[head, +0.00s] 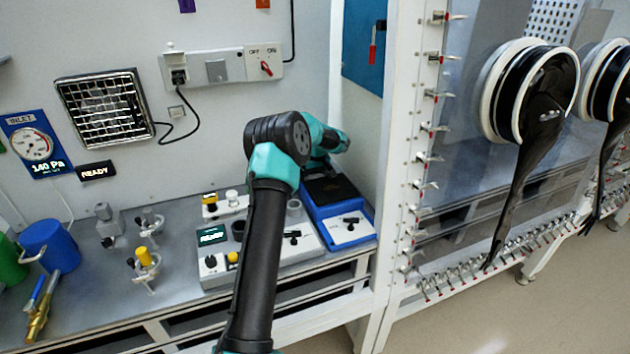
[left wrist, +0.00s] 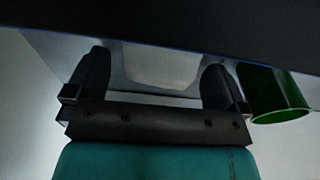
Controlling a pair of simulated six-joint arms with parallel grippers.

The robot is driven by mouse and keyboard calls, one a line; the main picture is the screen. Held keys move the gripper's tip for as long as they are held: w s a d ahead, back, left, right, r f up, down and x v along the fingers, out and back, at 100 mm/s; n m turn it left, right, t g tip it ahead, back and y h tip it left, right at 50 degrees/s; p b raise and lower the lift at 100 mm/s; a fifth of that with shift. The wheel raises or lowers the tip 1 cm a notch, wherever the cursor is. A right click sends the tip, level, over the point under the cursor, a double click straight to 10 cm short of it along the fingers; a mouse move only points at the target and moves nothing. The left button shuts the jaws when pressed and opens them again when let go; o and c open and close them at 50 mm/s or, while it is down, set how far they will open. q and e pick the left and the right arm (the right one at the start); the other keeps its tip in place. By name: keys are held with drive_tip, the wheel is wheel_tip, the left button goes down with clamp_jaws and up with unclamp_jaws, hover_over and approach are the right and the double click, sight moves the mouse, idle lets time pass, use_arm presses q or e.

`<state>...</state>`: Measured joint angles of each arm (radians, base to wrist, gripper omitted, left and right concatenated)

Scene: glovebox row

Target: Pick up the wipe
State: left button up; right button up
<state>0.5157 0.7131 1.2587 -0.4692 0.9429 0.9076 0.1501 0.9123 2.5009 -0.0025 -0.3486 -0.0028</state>
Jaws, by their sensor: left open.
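My left gripper (left wrist: 157,65) is open in the left wrist view, its two dark fingers spread wide. A pale, soft-edged patch (left wrist: 163,70) shows between and beyond the fingers, on a grey surface. I cannot tell whether it is the wipe. No wipe can be made out in the head view. There, one of my arms reaches up from the bottom centre and bends away to the right above the bench. Its gripper is hidden from that view, and I cannot tell which arm it is. My right gripper does not show.
A green cup-like thing (left wrist: 275,92) is beside the right finger. On the bench are a blue device (head: 345,228), a grey control box (head: 215,272), valve fittings (head: 146,262) and a blue container (head: 50,245). A white frame post (head: 398,150) and glove ports (head: 515,95) stand to the right.

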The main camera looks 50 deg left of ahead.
sight(315, 175)
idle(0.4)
use_arm(q)
drive_tip(key=c, duration=0.9)
wheel_tip(315, 175, up, 10)
idle(0.4)
